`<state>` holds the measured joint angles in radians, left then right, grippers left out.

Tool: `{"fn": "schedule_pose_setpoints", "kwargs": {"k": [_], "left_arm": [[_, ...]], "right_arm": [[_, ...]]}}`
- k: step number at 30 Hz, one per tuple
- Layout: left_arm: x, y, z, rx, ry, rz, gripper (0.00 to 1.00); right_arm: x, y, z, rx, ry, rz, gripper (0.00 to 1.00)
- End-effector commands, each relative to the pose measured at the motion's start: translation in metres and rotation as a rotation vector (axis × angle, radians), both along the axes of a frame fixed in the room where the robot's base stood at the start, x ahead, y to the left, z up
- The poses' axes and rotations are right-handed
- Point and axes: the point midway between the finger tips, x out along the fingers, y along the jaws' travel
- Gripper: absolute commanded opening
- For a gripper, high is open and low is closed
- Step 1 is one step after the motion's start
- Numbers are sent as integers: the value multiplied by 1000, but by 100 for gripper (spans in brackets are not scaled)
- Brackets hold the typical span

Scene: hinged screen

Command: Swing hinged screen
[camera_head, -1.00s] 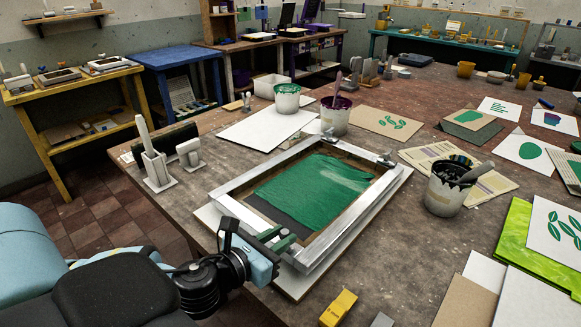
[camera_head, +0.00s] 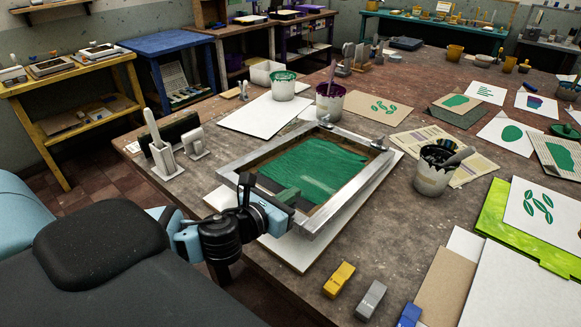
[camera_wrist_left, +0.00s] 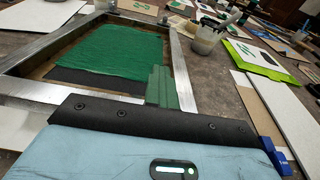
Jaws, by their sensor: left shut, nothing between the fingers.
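The hinged screen is a pale metal frame (camera_head: 343,214) with green ink on its mesh (camera_head: 315,168). It lies low over a white board (camera_head: 285,257) on the table, and hinge clamps (camera_head: 326,121) show at its far edge. Its exact tilt is hard to tell. My left gripper (camera_head: 286,194) reaches over the near edge of the frame, with its green fingers together and empty. In the left wrist view, the fingers (camera_wrist_left: 162,84) overlap the near frame bar (camera_wrist_left: 100,98). Contact with the bar cannot be made out. My right gripper is out of view.
Ink pots (camera_head: 434,172) stand right of and behind the screen. Yellow (camera_head: 339,279), grey (camera_head: 371,298) and blue blocks lie near the table's front edge. A white holder (camera_head: 163,158) stands at left. Prints and sheets cover the right side. Bare table lies right of the frame.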

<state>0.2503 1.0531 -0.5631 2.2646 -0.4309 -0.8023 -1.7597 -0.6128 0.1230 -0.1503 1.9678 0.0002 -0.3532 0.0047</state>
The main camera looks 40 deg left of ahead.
Motion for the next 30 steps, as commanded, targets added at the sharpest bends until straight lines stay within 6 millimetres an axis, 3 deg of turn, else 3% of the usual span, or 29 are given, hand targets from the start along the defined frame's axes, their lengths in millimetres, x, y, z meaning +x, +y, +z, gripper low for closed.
{"fn": "schedule_pose_setpoints", "kwargs": {"k": [5,30], "left_arm": [[3,-1,16,0,-9,-1,0],[16,-2,62,-1,4,-2,0]], "right_arm": [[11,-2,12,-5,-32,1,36],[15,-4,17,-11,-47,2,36]]}}
